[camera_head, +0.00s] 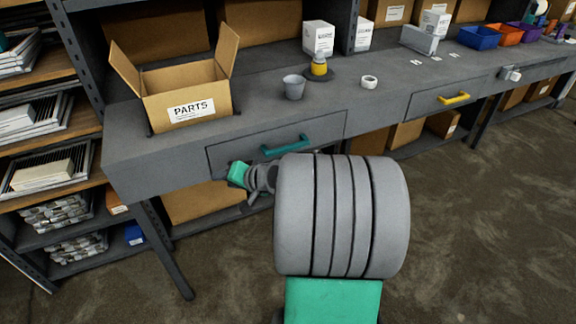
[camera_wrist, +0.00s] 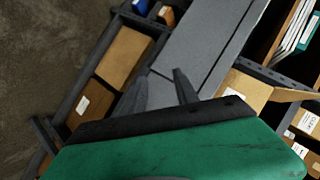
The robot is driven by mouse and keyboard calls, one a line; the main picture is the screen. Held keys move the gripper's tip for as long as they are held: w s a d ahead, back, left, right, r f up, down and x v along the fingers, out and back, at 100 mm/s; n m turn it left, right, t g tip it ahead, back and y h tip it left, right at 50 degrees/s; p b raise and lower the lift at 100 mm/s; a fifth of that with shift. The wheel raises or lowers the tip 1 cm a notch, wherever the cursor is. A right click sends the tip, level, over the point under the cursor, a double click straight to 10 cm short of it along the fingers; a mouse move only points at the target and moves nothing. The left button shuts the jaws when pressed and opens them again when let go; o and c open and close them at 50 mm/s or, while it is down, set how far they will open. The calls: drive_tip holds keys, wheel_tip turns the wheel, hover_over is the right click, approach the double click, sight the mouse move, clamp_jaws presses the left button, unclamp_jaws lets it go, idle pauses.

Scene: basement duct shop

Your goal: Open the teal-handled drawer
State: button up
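The teal handle (camera_head: 287,146) is a bar on the front of a grey drawer (camera_head: 232,153) under the bench top, left of centre in the head view. The drawer front looks flush with the bench, so it appears shut. My gripper (camera_wrist: 162,72) shows two dark fingers standing apart with nothing visible between them in the wrist view. In the head view, my green hand (camera_head: 238,175) is below and left of the handle, apart from it. My grey arm hides part of the area below the drawer. I cannot make out the teal handle in the wrist view.
A yellow-handled drawer (camera_head: 450,99) is farther right. On the bench stand an open PARTS box (camera_head: 187,95), a grey cup (camera_head: 294,87), a tape roll (camera_head: 369,82) and colored bins (camera_head: 480,37). Shelving (camera_head: 57,125) borders the left. Floor at the right is clear.

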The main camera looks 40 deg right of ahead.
drive_tip(key=d+f+m+t+h+b, duration=0.25)
drive_tip(key=d+m, duration=0.25)
drive_tip(key=d, duration=0.4)
drive_tip(key=m+t+h+b, duration=0.2)
drive_tip(key=m+t+h, duration=0.25)
drive_tip(key=m, duration=0.25)
approach(289, 150)
drive_tip(key=w+g, duration=0.1)
drive_tip(key=w, duration=0.3)
drive_tip(key=shift+h, duration=0.3)
drive_tip(key=x, duration=0.4)
drive_tip(key=r+x, duration=0.1)
drive_tip(key=x, duration=0.2)
drive_tip(key=shift+s+d+p, duration=0.1)
drive_tip(key=shift+d+p, duration=0.2)
drive_tip(key=shift+p, duration=0.05)
drive_tip(key=shift+c, duration=0.6)
clamp_jaws()
